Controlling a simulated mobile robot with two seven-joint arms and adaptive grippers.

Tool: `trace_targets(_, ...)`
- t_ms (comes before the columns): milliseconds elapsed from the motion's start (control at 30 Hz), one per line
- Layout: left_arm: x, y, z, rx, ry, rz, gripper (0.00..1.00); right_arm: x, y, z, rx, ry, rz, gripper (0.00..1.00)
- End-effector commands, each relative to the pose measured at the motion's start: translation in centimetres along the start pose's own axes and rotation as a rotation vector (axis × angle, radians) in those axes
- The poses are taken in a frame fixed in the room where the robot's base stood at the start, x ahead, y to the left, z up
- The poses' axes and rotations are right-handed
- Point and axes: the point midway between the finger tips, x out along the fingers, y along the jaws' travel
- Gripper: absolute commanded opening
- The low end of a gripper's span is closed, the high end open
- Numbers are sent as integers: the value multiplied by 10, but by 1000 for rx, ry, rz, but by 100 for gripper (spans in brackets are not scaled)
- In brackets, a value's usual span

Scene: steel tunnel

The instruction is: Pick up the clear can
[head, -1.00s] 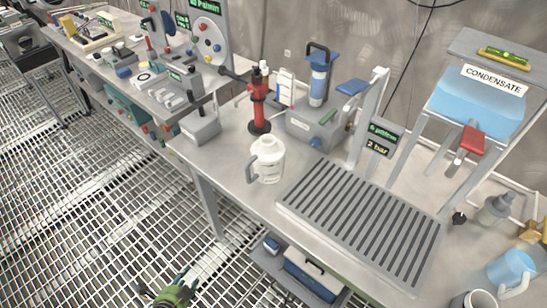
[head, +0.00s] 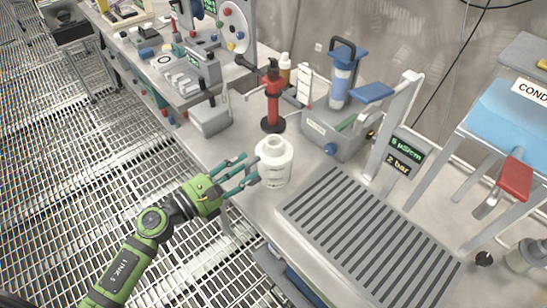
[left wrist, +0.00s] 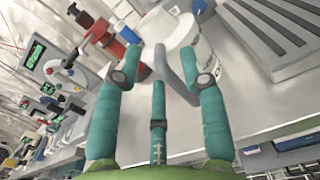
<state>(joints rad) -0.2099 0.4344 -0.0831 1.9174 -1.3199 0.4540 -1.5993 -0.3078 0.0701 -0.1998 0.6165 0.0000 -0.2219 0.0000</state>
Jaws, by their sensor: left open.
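The clear can (head: 274,168), a whitish jug with a round neck and a side handle, stands upright on the grey bench in the head view. It also shows in the left wrist view (left wrist: 210,48), with its grey handle (left wrist: 166,68) close to the space between my fingers. My left gripper (head: 246,171) is open at the can's left, handle side, its teal fingers around or just beside the handle. It shows large in the left wrist view (left wrist: 160,52). I cannot tell whether a finger touches the can. My right gripper is not in view.
A slatted grey drain tray (head: 365,235) lies right of the can. A red hand pump (head: 272,100) and a grey unit with a blue filter (head: 335,125) stand behind. A small grey box (head: 210,117) is at back left. Grating floor lies left of the bench edge.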

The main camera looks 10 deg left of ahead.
Motion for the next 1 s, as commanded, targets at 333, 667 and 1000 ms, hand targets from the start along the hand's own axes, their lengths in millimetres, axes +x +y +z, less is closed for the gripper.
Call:
trace_targets(333, 25, 0, 0, 0, 2, 2, 42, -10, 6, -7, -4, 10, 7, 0)
trace_targets(667, 25, 0, 0, -1, 2, 2, 0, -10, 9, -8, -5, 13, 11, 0)
trace_targets(1000, 25, 1, 4, 0, 0, 2, 0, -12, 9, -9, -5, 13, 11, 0)
